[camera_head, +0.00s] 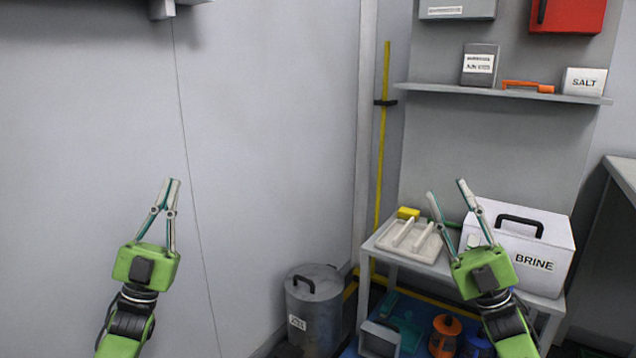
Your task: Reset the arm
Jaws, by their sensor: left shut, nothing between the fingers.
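My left gripper (171,182) is raised in front of the bare grey wall at the left, pointing up. Its fingertips are together and nothing is between them. My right gripper (447,188) is raised at the right, in front of the small table, also pointing up. Its two fingers are spread apart, with no object visible at the tips. It overlaps the left side of the white BRINE box (555,240) in the picture; I cannot tell that they touch. No pouch cell can be made out.
A slotted cream tray (428,246) with a yellow block (408,213) sits on the table left of the box. A grey lidded bin (314,310) stands on the floor. A shelf (440,89) holds a SALT box (584,81). Space around my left gripper looks clear.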

